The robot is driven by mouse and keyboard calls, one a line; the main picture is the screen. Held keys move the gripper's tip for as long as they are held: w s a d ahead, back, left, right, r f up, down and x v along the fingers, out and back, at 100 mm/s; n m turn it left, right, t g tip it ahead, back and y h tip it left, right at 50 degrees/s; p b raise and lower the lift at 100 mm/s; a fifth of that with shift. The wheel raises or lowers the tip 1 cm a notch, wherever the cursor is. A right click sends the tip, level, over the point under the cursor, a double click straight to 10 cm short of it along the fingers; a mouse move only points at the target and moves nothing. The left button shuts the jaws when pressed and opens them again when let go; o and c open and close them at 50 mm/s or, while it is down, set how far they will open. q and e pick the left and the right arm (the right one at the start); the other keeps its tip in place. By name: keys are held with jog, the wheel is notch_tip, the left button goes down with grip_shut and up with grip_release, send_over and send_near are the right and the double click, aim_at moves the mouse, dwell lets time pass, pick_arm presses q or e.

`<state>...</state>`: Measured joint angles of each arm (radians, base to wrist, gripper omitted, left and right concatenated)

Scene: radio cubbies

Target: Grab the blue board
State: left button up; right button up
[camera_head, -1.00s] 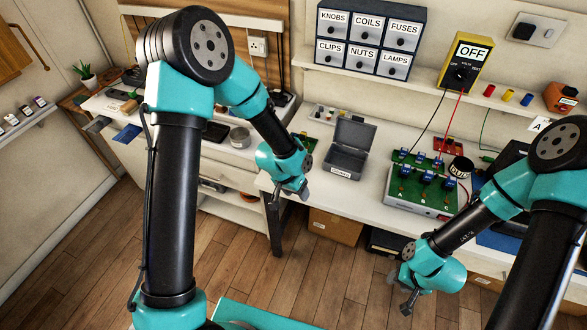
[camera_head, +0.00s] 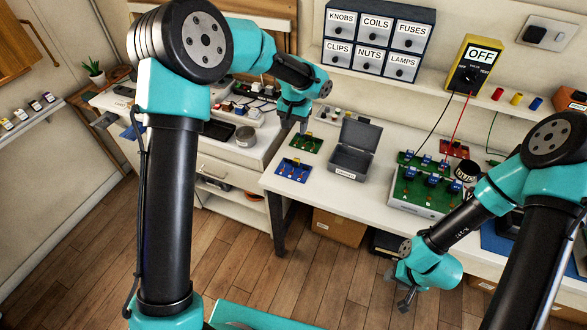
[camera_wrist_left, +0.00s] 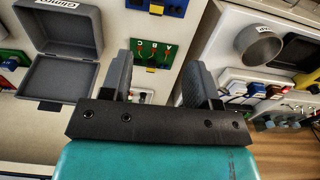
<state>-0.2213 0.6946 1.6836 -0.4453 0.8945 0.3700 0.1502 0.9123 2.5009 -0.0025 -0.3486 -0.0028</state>
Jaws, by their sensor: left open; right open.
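The blue board (camera_head: 293,170) lies flat at the front left corner of the white bench. Part of it shows at the top edge of the left wrist view (camera_wrist_left: 160,7). A green board (camera_head: 306,143) lies just behind it. My left gripper (camera_head: 303,128) is above the back of the bench, beyond the blue board and close to the green board. In the left wrist view its two fingers (camera_wrist_left: 158,80) are apart and empty, with the green board between them. My right gripper (camera_head: 405,298) is open and empty in front of the bench, far to the right.
An open grey box (camera_head: 352,160) stands right of the boards. A tester with a green top (camera_head: 425,190) is further right. A side counter with a grey cup (camera_head: 245,136) is left. The bench front between box and edge is clear.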

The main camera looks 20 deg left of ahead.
pick_arm(q)
jog(key=shift+f, duration=0.1)
send_over(296, 161)
jog(key=f, duration=1.1)
jog(key=shift+s+a+f, duration=0.2)
jog(key=shift+a+f, duration=0.1)
jog(key=shift+f, duration=0.25)
jog(key=shift+d+f, duration=0.2)
jog(key=shift+f, duration=2.35)
jog(key=shift+c, duration=0.3)
jog(key=c, duration=1)
jog(key=shift+o, duration=0.2)
